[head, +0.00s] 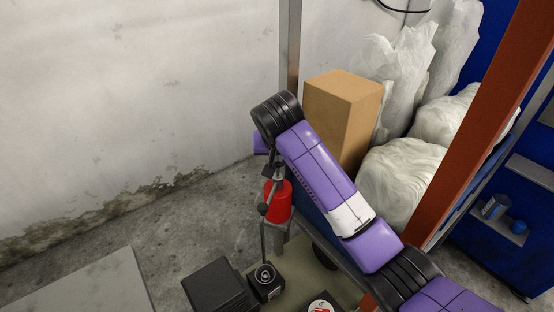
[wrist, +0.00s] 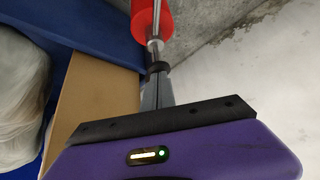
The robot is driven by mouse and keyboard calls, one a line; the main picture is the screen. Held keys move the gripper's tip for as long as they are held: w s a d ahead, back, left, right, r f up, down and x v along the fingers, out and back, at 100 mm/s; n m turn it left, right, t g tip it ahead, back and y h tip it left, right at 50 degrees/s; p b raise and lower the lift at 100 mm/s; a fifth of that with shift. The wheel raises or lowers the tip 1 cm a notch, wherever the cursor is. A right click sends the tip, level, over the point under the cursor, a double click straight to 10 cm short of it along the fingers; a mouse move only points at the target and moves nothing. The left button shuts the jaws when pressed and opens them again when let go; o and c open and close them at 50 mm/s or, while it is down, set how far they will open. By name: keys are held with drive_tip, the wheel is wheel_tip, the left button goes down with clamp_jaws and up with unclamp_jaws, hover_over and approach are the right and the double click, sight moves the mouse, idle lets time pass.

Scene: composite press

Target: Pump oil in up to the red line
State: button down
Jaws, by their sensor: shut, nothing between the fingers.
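My gripper (head: 273,174) points down at the top of a dark pump lever (head: 263,235), beside a red cylinder (head: 278,203). The lever rises nearly upright from a black pump base (head: 266,282) and has a round knob partway up. In the wrist view my gripper's fingers (wrist: 157,85) are shut, with a metal rod just beyond their tips and the red cylinder (wrist: 144,18) behind it. I cannot tell whether the tips touch the rod. A round white dial with red (head: 320,306) is cut by the bottom edge. I cannot make out a red line.
A cardboard box (head: 342,105) and white sacks (head: 405,175) stand behind my arm. An orange-red post (head: 490,120) rises at the right. A black box (head: 217,287) lies left of the pump base. The concrete floor at left is mostly clear.

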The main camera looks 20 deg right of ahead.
drive_tip(key=shift+r+p, duration=2.35)
drive_tip(key=shift+r, duration=0.2)
drive_tip(key=shift+f, duration=0.1)
